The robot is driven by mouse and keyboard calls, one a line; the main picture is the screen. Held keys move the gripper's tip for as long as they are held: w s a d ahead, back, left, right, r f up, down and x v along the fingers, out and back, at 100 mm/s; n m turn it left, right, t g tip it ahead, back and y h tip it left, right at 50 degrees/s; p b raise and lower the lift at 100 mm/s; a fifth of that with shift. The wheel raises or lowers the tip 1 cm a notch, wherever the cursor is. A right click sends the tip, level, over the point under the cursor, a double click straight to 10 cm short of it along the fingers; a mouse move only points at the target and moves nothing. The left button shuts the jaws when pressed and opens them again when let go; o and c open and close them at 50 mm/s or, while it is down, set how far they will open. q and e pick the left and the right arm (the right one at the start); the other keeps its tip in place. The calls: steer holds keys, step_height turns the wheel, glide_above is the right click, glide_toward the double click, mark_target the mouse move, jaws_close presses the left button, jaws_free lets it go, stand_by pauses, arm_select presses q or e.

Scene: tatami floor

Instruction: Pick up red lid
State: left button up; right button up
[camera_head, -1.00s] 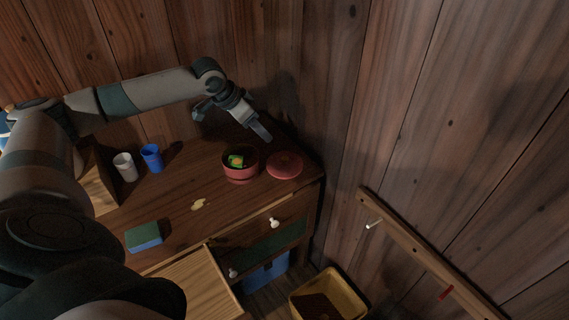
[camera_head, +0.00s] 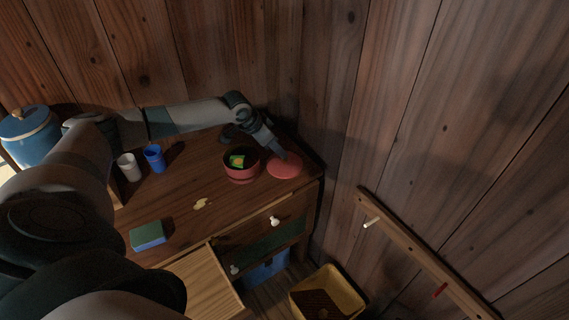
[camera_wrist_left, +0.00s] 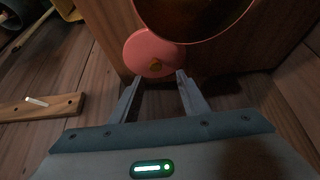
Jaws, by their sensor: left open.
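The red lid (camera_head: 284,168) lies flat on the dark wooden cabinet top, near its right end. In the left wrist view the lid (camera_wrist_left: 143,45) shows as a pink-red disc with a small brownish knob (camera_wrist_left: 155,65). My left gripper (camera_head: 281,155) is at the lid's back edge in the head view. In the wrist view my left gripper (camera_wrist_left: 157,77) is open, its fingertips either side of the knob's line and close to the lid's edge. Nothing is between the fingers. I cannot tell whether they touch the lid. My right gripper is not in view.
A red bowl (camera_head: 241,178) with something green and yellow inside stands just left of the lid. Blue (camera_head: 154,158) and white cups (camera_head: 129,168), a green-blue sponge (camera_head: 148,236) and an open drawer (camera_head: 203,283) are further left. Wooden walls rise behind and right.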

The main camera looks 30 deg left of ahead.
mark_target(280, 165)
arm_select(q)
steer(key=shift+w+d+f+p, duration=0.1)
steer(key=shift+d+f+p, duration=0.2)
steer(key=shift+f+p, duration=0.35)
steer(key=shift+s+p+x, duration=0.2)
steer(key=shift+p+x, duration=0.2)
steer(key=shift+x, duration=1.65)
steer(key=shift+s, duration=0.1)
jaws_close()
